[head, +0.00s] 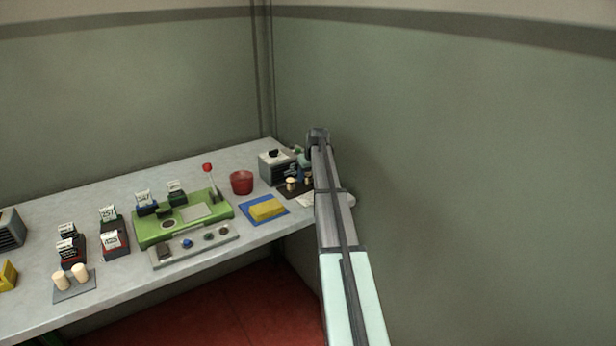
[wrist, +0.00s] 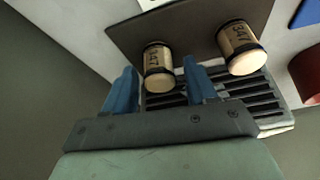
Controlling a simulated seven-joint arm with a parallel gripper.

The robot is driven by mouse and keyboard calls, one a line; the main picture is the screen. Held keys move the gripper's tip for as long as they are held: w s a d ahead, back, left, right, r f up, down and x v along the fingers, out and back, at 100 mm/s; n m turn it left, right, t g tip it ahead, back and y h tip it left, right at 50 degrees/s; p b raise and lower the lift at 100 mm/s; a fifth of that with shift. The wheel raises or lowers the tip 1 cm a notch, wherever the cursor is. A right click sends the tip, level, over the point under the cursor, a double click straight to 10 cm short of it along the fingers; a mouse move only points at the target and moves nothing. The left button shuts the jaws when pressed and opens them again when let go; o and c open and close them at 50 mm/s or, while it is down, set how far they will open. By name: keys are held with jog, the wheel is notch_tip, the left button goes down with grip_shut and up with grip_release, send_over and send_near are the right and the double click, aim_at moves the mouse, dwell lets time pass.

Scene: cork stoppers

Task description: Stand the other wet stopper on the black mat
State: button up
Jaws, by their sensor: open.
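Two pale cork stoppers with dark printing stand on the black mat (wrist: 190,25) in the wrist view. The left stopper (wrist: 158,68) is between the blue fingertips of my gripper (wrist: 157,66), which is open, with a gap showing on each side. The right stopper (wrist: 241,47) stands outside the right finger. In the head view the mat (head: 284,194) and its two small stoppers (head: 291,183) lie beside my arm, which hides most of my gripper. Two more pale stoppers (head: 80,272) stand on a grey mat (head: 76,292) at the front left. I cannot tell which are wet.
A grey slotted box (head: 276,168) stands right behind the black mat; its slots (wrist: 240,95) show below the stoppers. A red cup (head: 241,183), a yellow block on a blue mat (head: 267,208), and a green tray (head: 165,232) stand to the left. The wall is close on the right.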

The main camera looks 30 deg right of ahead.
jog(key=v, duration=1.2)
jog(key=shift+o, duration=0.3)
jog(key=shift+a+f, duration=0.1)
dwell(0.6)
